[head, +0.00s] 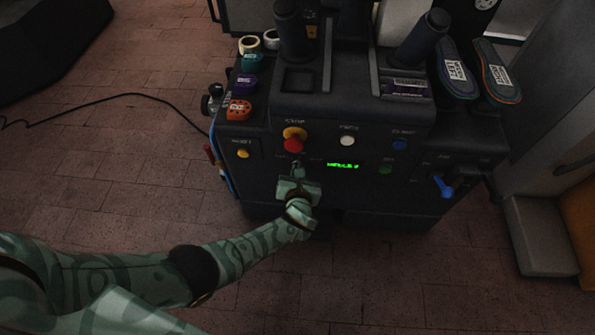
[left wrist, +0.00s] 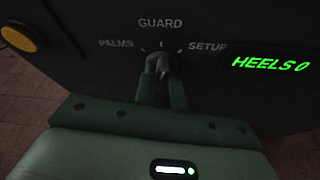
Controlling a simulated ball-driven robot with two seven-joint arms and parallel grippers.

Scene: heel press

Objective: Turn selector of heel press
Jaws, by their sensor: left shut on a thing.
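The dark heel press (head: 330,180) stands ahead in the head view. Its selector (left wrist: 158,58) is on the front panel, with the labels PALMS at left, GUARD at top and SETUP at right in the left wrist view. My left gripper (head: 297,172) reaches the panel below the red button. In the left wrist view its fingers (left wrist: 161,82) are shut on the selector and hide most of it. The little that shows appears to point up, roughly towards GUARD. My right gripper is in neither view.
A red button with a yellow collar (head: 293,142) sits just above my left gripper. A green display (head: 342,165) reads HEELS 0 in the wrist view. A yellow button (head: 243,154) is at left, a blue lever (head: 443,187) at right. Shoe soles (head: 455,75) lie on top.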

